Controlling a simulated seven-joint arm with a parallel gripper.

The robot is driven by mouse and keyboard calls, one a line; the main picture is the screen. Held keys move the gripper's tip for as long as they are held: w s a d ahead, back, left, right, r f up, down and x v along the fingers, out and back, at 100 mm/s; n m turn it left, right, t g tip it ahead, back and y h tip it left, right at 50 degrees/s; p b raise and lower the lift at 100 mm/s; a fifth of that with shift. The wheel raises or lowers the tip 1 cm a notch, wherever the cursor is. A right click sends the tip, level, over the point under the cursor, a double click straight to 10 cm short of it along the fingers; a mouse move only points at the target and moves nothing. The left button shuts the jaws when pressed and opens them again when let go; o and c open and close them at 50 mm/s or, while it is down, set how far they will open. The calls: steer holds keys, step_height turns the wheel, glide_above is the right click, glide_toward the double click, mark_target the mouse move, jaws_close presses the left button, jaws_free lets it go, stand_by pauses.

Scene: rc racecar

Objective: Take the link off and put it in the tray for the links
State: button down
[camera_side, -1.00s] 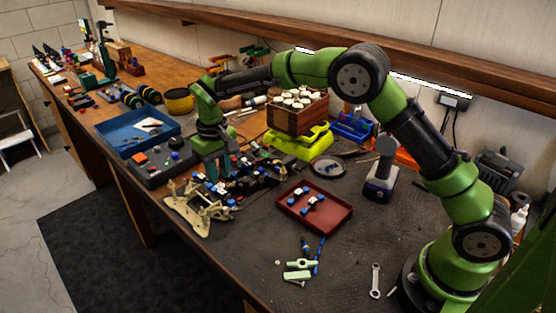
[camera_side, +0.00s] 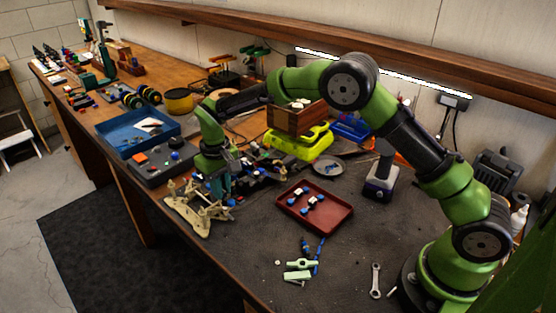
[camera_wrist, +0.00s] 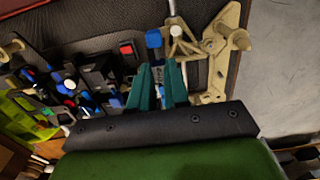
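My gripper (camera_side: 217,190) is low over the near end of the dark car (camera_side: 262,172), beside the beige stand (camera_side: 190,212). In the wrist view its two green fingers (camera_wrist: 160,78) point at the car, with a narrow gap between them. A small link with a blue end (camera_wrist: 154,39) runs into that gap. Whether the fingers touch it cannot be told. In the side view the fingers largely hide this spot. The dark red tray (camera_side: 338,222) lies flat to the right of the car and holds two links with blue ends (camera_side: 313,199).
A yellow-green block (camera_side: 300,146) with a wooden box (camera_side: 297,120) stands behind the car. A blue tray (camera_side: 125,140) is at left, and a cordless tool (camera_side: 381,175) stands right of the red tray. Loose green parts (camera_side: 299,270) and a wrench (camera_side: 375,280) lie in front.

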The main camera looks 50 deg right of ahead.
steer(key=shift+r, duration=0.55)
stand_by(0.5)
steer(key=shift+r, duration=2.05)
steer(key=d+r, duration=0.4)
steer(key=m, duration=1.8)
glide_above(331, 218)
step_height(331, 218, down, 5)
step_height(331, 218, down, 7)
steer(key=shift+f, duration=0.1)
